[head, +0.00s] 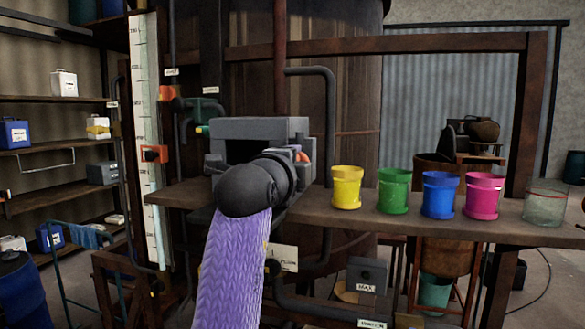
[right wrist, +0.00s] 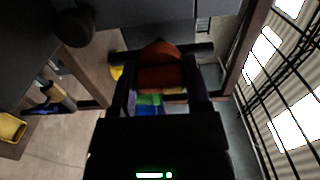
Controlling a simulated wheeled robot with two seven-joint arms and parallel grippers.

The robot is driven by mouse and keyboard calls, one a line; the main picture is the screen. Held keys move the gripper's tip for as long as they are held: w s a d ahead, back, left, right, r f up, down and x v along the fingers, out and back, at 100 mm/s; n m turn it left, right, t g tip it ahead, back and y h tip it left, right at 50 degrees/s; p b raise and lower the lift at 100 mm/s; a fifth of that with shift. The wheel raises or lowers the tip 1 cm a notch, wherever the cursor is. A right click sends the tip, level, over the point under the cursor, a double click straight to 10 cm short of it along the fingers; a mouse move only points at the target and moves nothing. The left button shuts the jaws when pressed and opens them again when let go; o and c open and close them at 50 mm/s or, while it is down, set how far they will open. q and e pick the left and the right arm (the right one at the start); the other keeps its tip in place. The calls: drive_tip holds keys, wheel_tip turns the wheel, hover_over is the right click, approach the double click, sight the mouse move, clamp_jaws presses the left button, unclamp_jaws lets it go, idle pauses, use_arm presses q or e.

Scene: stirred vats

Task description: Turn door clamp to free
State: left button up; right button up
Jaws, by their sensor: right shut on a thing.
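An orange knob-like piece, which looks like the door clamp's handle (right wrist: 160,75), sits between the fingers of my right gripper (right wrist: 162,58) in the right wrist view. The gripper is shut on it. In the head view my right arm, in a purple sleeve, reaches up to a grey box-shaped housing (head: 258,127) with a dark opening. My dark wrist covers its lower front, and a small orange-red bit (head: 303,157) shows at its right side. The clamp's turn angle is hidden. My left gripper is not in view.
A wooden shelf (head: 405,226) right of the housing holds yellow (head: 346,187), green (head: 394,190), blue (head: 440,194) and pink (head: 484,195) pots and a glass jar (head: 545,201). A tall white scale (head: 147,130) and pipes stand at the left. A large vat (head: 355,110) rises behind.

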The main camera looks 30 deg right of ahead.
drive_tip(key=shift+f, duration=0.1)
idle(0.4)
drive_tip(key=o, duration=1.3)
drive_tip(key=shift+s+a, duration=0.2)
drive_tip(key=b+v, duration=0.4)
drive_tip(key=v, duration=0.5)
drive_tip(key=shift+s+a, duration=0.15)
